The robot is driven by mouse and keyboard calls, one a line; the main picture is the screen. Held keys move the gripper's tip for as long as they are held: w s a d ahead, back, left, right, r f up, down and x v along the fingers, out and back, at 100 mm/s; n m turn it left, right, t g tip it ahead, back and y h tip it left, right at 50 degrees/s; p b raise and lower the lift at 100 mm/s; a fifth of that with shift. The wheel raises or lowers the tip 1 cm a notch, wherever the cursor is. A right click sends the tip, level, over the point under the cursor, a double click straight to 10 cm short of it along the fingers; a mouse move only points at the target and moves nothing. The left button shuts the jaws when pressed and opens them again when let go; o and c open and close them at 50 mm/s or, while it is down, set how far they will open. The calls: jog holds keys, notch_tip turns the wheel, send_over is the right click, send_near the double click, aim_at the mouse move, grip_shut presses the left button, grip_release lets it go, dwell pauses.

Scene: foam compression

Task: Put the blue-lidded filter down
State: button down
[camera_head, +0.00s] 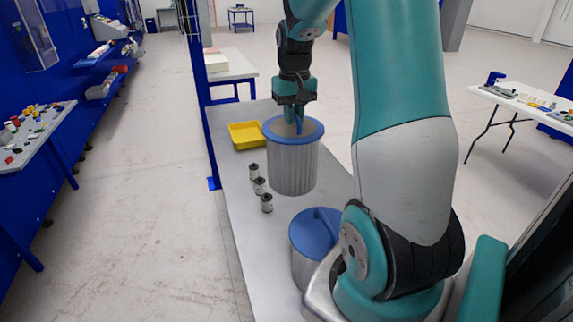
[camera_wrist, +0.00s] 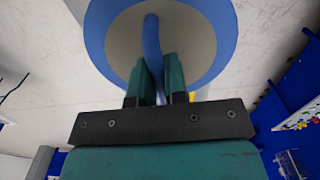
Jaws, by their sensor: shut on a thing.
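A pleated grey filter (camera_head: 292,168) with a blue-rimmed lid hangs upright from my gripper (camera_head: 296,122) over the grey table. In the wrist view, the lid shows a wide blue rim (camera_wrist: 228,42) and a beige-grey middle. Its curved blue handle (camera_wrist: 152,45) stands between my gripper's two green fingers (camera_wrist: 158,82), which are shut on it. I cannot tell whether the filter's base touches the table. A second blue-lidded filter (camera_head: 300,265) stands nearer on the table, partly hidden behind my arm.
The long grey table (camera_head: 232,205) holds a yellow tray (camera_head: 245,136) just left of the held filter. Three small dark-topped cylinders (camera_head: 260,186) stand in a row along its left side. A blue post (camera_head: 196,70) rises by the table's far left corner.

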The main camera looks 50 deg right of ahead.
aim_at(293, 169)
notch_tip(293, 169, down, 16)
jog(key=p, duration=0.3)
jog(key=shift+f, duration=0.1)
jog(key=c, duration=1.1)
grip_release()
jog(key=shift+c, duration=0.2)
